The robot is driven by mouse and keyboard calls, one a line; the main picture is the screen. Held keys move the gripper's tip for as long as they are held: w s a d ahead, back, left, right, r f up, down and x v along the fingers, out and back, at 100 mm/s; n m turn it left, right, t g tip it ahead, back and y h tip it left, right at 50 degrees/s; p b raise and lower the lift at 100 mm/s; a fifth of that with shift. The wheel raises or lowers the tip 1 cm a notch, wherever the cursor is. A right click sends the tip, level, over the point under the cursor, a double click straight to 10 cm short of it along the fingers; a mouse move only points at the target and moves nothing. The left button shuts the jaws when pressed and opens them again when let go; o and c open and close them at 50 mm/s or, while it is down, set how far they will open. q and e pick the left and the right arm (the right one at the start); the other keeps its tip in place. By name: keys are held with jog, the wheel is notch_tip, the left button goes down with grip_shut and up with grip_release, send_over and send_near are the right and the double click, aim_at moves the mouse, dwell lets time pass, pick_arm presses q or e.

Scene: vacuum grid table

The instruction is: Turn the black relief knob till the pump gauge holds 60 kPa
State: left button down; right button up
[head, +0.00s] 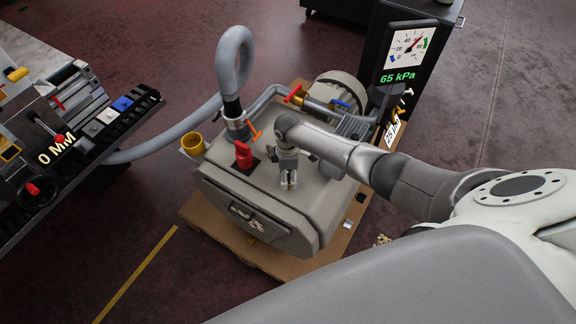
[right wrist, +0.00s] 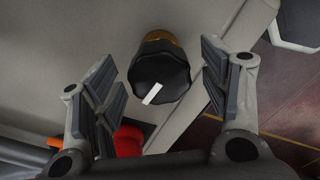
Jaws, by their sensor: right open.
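The black relief knob (right wrist: 160,78) shows in the right wrist view, with a white mark on its face and a brass-coloured collar behind it. My right gripper (right wrist: 165,80) is open, with its fingers on either side of the knob; I see a gap on both sides. In the head view my right gripper (head: 289,180) points down over the pump housing (head: 325,205), and the knob is hidden there. The pump gauge (head: 408,48) has a dial with a red needle, and its green readout says 65 kPa. My left gripper is out of view.
A red knob (head: 243,155) stands on the housing left of my right gripper; a red shape (right wrist: 127,141) shows low in the right wrist view. A grey hose (head: 232,60) loops up behind it. A yellow cup (head: 192,143) sits at the housing's left. The grid table (head: 125,120) is at left.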

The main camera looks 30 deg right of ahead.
notch_tip(320, 180, up, 12)
dwell(0.5)
jog(key=shift+f, duration=0.15)
